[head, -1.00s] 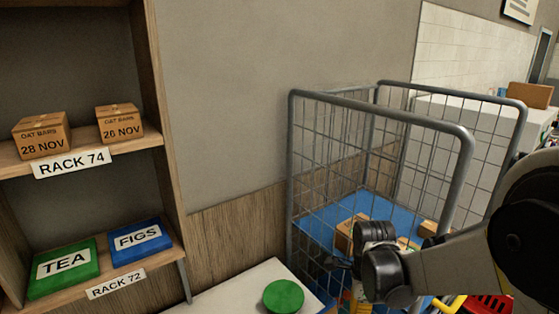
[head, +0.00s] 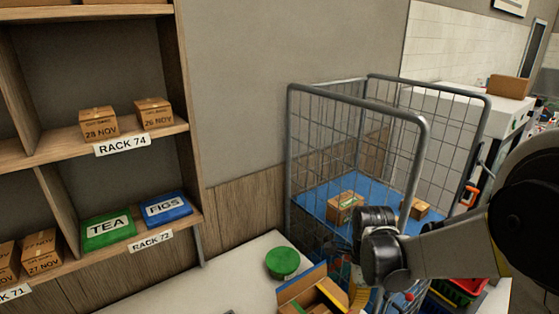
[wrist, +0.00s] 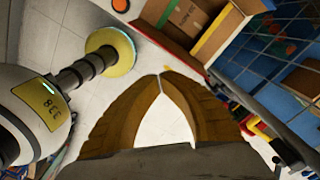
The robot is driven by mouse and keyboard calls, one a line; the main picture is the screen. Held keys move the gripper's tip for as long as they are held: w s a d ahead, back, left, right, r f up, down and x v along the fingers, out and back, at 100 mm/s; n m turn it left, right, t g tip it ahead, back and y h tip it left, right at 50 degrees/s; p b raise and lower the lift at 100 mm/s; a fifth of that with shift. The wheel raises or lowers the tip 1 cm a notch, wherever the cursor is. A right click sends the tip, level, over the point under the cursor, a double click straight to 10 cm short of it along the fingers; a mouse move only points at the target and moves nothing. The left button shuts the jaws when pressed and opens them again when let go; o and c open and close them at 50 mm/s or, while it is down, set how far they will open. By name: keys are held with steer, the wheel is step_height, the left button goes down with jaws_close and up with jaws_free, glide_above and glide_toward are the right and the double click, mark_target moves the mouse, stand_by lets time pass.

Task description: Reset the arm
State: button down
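My gripper (wrist: 161,76) shows in the wrist view with two orange-yellow fingers. The fingertips meet, and the arched gap behind them shows only pale floor, so it is shut and empty. In the head view my arm reaches in from the right, in front of the wire cage trolley (head: 424,150). The gripper end hangs low there, close to an open cardboard box (head: 318,294), and is mostly hidden by my wrist.
Shelves on the left hold oat bar cartons (head: 99,123), a green TEA box (head: 108,229) and a blue FIGS box (head: 165,208). A green round tub (head: 282,262) stands on the white counter (head: 220,290). Cartons (head: 345,206) lie on the trolley's blue base.

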steer(key=s+f+n+t+b, duration=0.7)
steer(key=s+f+n+b, duration=0.4)
steer(key=n+b, duration=0.8)
steer(key=s+b, duration=0.1)
steer(key=b, duration=0.6)
steer(key=shift+s+f+n, duration=0.3)
steer(key=shift+f+n, duration=0.05)
steer(key=shift+n, duration=0.05)
